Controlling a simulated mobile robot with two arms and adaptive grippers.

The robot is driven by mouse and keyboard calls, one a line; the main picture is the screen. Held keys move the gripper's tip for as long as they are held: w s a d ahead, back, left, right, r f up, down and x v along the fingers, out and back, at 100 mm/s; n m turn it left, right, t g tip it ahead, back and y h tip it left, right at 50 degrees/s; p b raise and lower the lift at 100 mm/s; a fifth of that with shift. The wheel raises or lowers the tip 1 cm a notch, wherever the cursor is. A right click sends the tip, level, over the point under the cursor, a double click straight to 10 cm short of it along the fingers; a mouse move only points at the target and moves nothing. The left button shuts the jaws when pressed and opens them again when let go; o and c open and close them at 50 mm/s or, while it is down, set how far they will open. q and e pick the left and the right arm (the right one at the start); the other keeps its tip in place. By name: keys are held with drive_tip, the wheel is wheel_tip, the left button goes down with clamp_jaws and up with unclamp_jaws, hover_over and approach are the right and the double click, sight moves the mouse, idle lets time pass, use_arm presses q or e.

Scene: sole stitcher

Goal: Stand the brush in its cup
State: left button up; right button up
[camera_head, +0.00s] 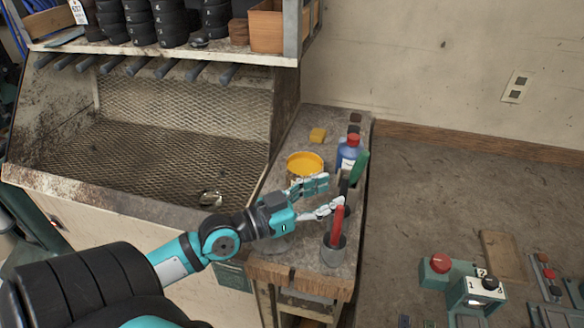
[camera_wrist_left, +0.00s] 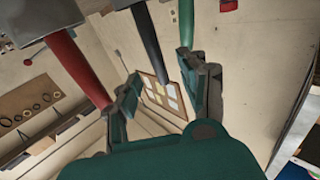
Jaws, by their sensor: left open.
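I cannot tell which handle is the brush's. My left gripper (camera_head: 327,196) is open beside the handles, its fingers pointing at the dark one. In the left wrist view, the dark handle (camera_wrist_left: 157,48) reaches between the open fingers without visible contact; the red handle (camera_wrist_left: 78,70) and green handle (camera_wrist_left: 186,22) lie outside them.
An open yellow tin (camera_head: 305,161) stands just behind the gripper. A blue bottle with a red cap (camera_head: 349,152) and a yellow block (camera_head: 318,135) are farther back. A mesh-backed bay (camera_head: 185,103) is left; a control box (camera_head: 470,290) is right.

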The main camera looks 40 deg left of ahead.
use_arm(q)
drive_tip(key=v, duration=0.9)
drive_tip(key=shift+s, duration=0.1)
idle(0.9)
